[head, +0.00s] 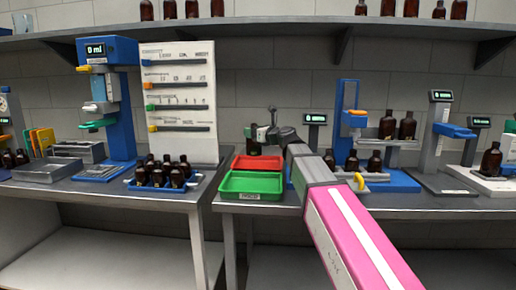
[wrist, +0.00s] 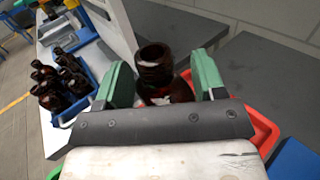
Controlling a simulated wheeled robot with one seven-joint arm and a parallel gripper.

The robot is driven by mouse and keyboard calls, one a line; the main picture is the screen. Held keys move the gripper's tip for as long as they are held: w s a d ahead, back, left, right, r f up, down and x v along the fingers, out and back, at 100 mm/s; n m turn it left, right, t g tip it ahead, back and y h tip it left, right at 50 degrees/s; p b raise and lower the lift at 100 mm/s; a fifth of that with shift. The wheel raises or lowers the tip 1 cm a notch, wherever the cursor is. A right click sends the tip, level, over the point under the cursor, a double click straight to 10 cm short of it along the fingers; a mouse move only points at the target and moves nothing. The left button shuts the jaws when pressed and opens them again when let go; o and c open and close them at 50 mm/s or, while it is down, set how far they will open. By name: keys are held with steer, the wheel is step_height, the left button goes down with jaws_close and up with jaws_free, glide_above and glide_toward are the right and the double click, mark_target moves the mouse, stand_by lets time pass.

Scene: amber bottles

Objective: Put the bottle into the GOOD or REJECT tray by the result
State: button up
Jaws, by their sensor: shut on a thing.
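My gripper (wrist: 163,82) has green finger pads closed on an amber bottle (wrist: 154,66), its open neck showing between them in the wrist view. In the head view the bottle (head: 254,148) is dark and partly hidden behind my gripper (head: 264,134), above the red tray's back side. The red tray (head: 236,162) lies behind the green tray (head: 252,187) on the right bench; both look empty where visible. The red tray (wrist: 262,128) also shows below the bottle in the wrist view. The green tray's small label is too small to read. Whether the bottle touches the tray cannot be told.
A blue tray (head: 139,186) of several amber bottles stands on the left bench, beside a white panel with coloured sliders (head: 180,92). A small display (head: 315,119) is behind the trays. A blue-framed stand (head: 345,105) and more bottles are to the right.

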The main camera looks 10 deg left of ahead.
steer(key=w+f, duration=0.5)
steer(key=f, duration=0.2)
steer(key=shift+d, duration=0.4)
steer(key=shift+f, duration=0.1)
steer(key=o, duration=1.1)
steer(key=v, duration=1.2)
steer(key=shift+s, duration=0.15)
